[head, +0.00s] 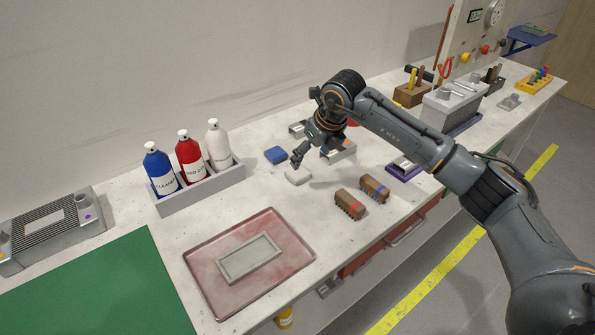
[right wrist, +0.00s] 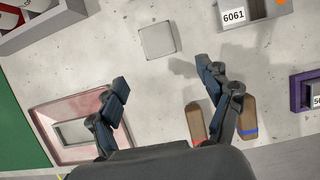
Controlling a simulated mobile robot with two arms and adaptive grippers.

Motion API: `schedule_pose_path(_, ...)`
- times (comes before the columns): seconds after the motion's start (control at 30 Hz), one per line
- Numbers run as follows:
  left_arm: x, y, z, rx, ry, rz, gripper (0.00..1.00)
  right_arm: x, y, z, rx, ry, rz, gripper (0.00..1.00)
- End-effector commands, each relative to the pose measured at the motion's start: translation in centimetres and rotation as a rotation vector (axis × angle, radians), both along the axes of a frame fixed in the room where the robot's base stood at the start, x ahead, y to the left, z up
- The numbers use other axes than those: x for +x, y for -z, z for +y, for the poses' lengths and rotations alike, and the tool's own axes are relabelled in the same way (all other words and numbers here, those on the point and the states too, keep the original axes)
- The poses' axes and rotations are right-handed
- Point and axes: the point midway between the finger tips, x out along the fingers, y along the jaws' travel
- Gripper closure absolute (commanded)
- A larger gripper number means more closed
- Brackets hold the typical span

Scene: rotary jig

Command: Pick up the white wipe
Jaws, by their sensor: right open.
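My left gripper is not in view.
Two brown brushes (head: 350,204) sit to the right front. A bottle rack (head: 203,190) stands left, and a reddish tray (head: 203,280) lies in front. Grey bins (head: 343,152) are behind the gripper. Bench around the wipe is bare.

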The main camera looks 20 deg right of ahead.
Motion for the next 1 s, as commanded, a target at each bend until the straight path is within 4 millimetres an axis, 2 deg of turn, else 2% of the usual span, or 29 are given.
schedule_pose_path(0.07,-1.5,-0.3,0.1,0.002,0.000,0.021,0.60,0.5,1.3,0.3,0.001,-0.001,0.003,0.22)
schedule_pose_path(0.17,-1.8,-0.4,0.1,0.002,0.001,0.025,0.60,1.0,2.5,0.5,0.002,-0.001,0.001,0.22)
schedule_pose_path(0.27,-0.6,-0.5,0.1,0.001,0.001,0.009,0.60,1.3,3.1,0.6,0.002,-0.002,-0.001,0.22)
schedule_pose_path(0.4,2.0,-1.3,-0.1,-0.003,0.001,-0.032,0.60,1.7,4.1,0.9,0.003,-0.002,0.002,0.22)
schedule_pose_path(0.5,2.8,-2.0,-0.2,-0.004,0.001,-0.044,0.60,2.5,5.3,1.2,0.003,-0.002,0.002,0.22)
schedule_pose_path(0.7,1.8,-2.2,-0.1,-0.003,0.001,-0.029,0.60,3.5,7.6,1.6,0.003,-0.003,-0.001,0.22)
schedule_pose_path(0.97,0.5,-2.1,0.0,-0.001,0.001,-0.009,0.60,3.6,7.9,1.5,0.002,-0.003,-0.002,0.22)
schedule_pose_path(1.0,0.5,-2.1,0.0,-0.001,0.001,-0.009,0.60,3.6,7.9,1.5,0.002,-0.003,-0.002,0.28)
